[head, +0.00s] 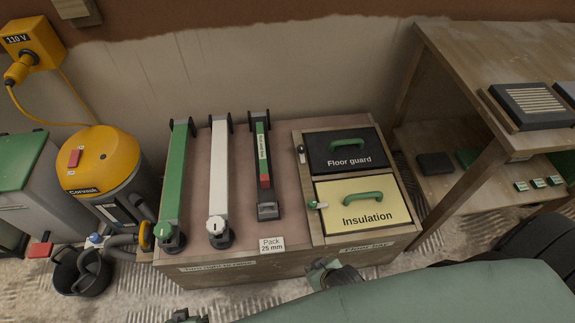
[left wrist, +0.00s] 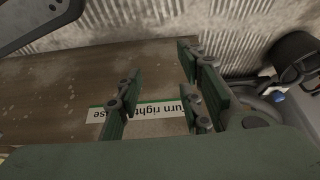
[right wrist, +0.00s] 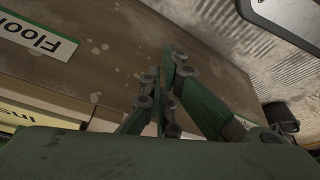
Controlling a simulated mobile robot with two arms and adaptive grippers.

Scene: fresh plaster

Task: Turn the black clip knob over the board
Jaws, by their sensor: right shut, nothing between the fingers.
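A small black and pale clip knob (head: 301,152) sits at the left edge of the black Floor guard board (head: 362,149), on the frame; its exact angle is too small to tell. A second clip knob, green and pale (head: 317,204), is at the left edge of the yellow Insulation board (head: 385,213). My right gripper (head: 328,271) is in front of the box, below the boards and apart from both knobs. In the right wrist view its fingers (right wrist: 160,85) are together and empty. My left gripper (left wrist: 155,95) is open and empty, facing the box front.
A yellow vacuum (head: 100,160) and black bucket (head: 82,272) stand left. A wooden shelf unit (head: 485,60) stands right.

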